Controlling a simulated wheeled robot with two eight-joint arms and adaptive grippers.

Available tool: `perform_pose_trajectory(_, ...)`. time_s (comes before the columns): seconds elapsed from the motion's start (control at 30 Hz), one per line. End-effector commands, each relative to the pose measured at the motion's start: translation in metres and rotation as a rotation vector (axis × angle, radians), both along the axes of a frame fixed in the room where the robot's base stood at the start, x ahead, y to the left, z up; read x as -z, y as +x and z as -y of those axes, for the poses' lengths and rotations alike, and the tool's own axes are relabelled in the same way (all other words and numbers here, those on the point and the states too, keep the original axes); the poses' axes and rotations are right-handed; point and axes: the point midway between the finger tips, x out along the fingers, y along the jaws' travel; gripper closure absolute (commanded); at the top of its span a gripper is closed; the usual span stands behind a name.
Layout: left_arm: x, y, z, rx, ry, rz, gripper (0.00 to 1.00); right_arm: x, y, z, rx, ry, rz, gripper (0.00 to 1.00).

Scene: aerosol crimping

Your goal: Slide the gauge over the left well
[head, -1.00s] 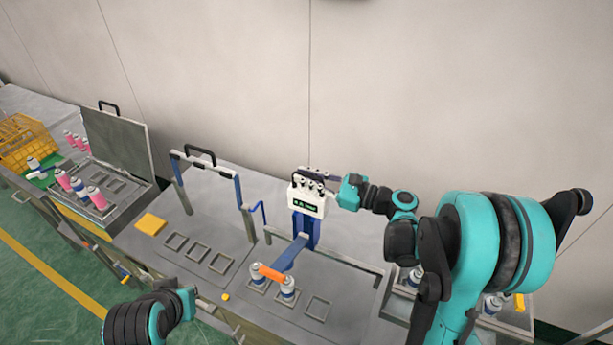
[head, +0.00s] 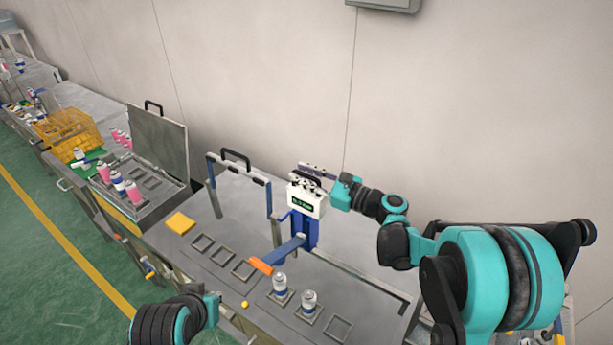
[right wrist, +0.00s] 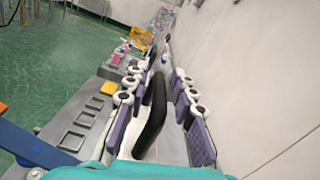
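The gauge (head: 307,205) is a white box with a green display on a blue post. Its blue arm (head: 285,248) ends in an orange tip (head: 261,266). The tip is just left of the left can (head: 280,284), beside the row of empty left wells (head: 221,255). A second can (head: 309,300) stands to the right, with an empty well (head: 338,328) beyond. My right gripper (head: 318,173) is at the gauge's top. In the right wrist view its purple-padded fingers stand either side of the black handle (right wrist: 153,118), with visible gaps. My left gripper (head: 212,308) is low; its fingers are unclear.
A blue-posted frame with a black handle (head: 235,158) stands left of the gauge. A yellow block (head: 180,222) lies on the bench. Further left are an open grey lid (head: 157,140), pink cans and a yellow crate (head: 68,133). The wall is close behind.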

Motion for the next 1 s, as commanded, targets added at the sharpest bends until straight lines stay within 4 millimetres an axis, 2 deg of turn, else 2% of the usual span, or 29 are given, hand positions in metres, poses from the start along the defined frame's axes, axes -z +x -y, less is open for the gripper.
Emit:
perform_pose_trajectory(0.37, 0.000, 0.000, 0.000, 0.000, 0.000, 0.000, 1.00, 0.001, -0.003, 0.005, 0.003, -0.003, -0.001, 0.68)
perform_pose_trajectory(0.47, 0.000, 0.000, 0.000, 0.000, 0.000, 0.000, 1.00, 0.002, -0.010, 0.016, 0.004, -0.003, -0.001, 0.68)
perform_pose_trajectory(0.8, 0.000, 0.000, 0.000, 0.000, 0.000, 0.000, 1.00, 0.002, -0.053, 0.074, 0.006, -0.003, -0.001, 0.68)
perform_pose_trajectory(1.0, 0.000, 0.000, 0.000, 0.000, 0.000, 0.000, 1.00, 0.002, -0.067, 0.093, 0.003, -0.002, -0.002, 0.68)
